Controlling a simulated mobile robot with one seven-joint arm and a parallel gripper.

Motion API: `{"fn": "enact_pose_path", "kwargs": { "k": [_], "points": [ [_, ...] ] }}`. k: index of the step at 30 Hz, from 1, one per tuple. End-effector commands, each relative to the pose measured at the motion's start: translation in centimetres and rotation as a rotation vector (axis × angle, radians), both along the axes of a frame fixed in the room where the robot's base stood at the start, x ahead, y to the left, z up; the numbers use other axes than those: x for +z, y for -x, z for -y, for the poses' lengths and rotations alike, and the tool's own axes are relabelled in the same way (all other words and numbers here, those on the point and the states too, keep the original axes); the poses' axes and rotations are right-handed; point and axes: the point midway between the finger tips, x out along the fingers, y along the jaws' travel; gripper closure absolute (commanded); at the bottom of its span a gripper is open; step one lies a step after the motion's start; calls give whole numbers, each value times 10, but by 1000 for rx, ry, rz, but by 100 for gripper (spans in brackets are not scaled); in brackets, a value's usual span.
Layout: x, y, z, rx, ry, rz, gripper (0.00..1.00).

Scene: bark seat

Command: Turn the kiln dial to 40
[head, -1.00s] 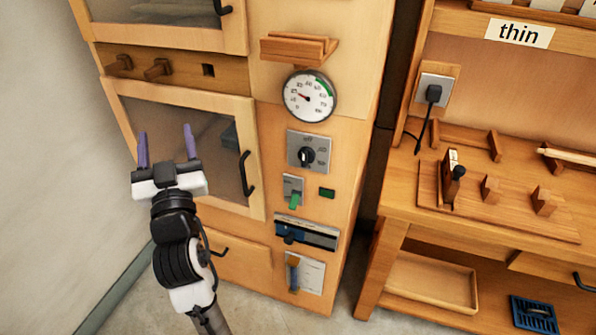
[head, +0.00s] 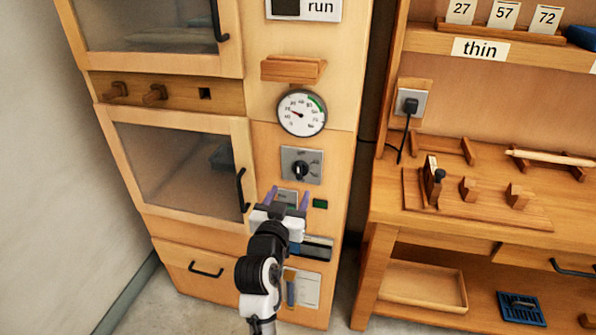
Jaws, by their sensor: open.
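The kiln dial is a black knob (head: 301,170) on a square grey plate (head: 302,152) on the front of the wooden kiln cabinet. The numbers on its plate are too small to read. Above it a round gauge (head: 302,113) with a green arc has its red needle toward the left side. My gripper (head: 288,198) is open and empty, with purple fingers pointing up, just below the dial plate and apart from the knob as far as I can tell. It hides most of the switch plate (head: 286,196) below the dial.
A wooden ledge (head: 293,69) juts out above the gauge. A glass-fronted door (head: 178,165) with a black handle (head: 243,190) is left of the dial. A small green indicator (head: 320,203) sits right of my gripper. A workbench (head: 480,215) stands to the right.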

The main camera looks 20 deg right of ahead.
Motion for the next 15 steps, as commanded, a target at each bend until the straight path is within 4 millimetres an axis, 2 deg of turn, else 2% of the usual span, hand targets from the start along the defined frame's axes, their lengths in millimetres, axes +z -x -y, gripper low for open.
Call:
{"fn": "enact_pose_path", "kwargs": {
  "k": [6, 15],
  "points": [
    [4, -40, 27, 0, 0, 0, 40],
    [2, -72, 49, 1, 1, 2, 40]
  ]
}}
